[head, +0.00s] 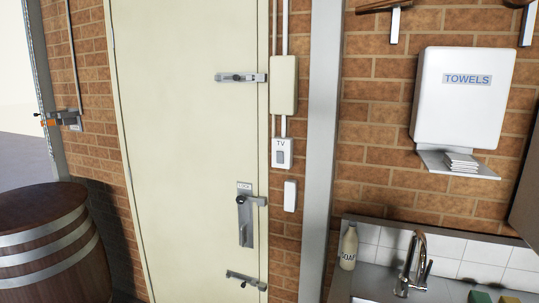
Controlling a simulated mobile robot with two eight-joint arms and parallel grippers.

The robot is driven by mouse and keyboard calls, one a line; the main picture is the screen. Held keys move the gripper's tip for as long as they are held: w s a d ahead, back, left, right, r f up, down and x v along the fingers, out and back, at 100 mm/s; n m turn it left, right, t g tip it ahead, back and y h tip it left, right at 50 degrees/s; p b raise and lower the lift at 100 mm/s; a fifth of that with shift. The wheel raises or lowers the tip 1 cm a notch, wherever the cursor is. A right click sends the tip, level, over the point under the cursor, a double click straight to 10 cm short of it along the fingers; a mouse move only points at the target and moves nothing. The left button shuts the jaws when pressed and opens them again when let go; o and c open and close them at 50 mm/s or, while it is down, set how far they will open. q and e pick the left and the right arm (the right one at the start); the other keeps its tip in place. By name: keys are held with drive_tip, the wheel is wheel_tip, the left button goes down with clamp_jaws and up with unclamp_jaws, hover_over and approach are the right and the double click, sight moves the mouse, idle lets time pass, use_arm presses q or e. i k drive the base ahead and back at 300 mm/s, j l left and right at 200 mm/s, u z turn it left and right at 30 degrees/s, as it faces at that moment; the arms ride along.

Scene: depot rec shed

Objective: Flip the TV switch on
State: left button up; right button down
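The TV switch (282,153) is a small white wall box marked "TV", with a grey rocker in its lower part. It is fixed to the brick wall just right of the cream door, in the middle of the head view. The rocker is too small to tell which way it is set. Neither of my grippers shows in this view.
A cream box (284,84) with conduit sits above the switch and a blank white plate (290,196) below it. The closed door (185,150) has several bolts and a lock. A grey post (321,150), towel dispenser (463,97), sink tap (412,262) and barrel (50,245) stand around.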

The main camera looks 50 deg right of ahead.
sight(280, 155)
drive_tip(key=i+l+z, duration=0.15)
drive_tip(key=i+z, duration=0.15)
drive_tip(key=z, duration=0.15)
drive_tip(key=i+z, duration=0.45)
drive_tip(key=i+j+z, duration=0.1)
drive_tip(key=i+z, duration=0.15)
drive_tip(key=z, duration=0.25)
drive_tip(key=i+z, duration=0.55)
drive_tip(key=i+l, duration=0.05)
drive_tip(key=i, duration=0.05)
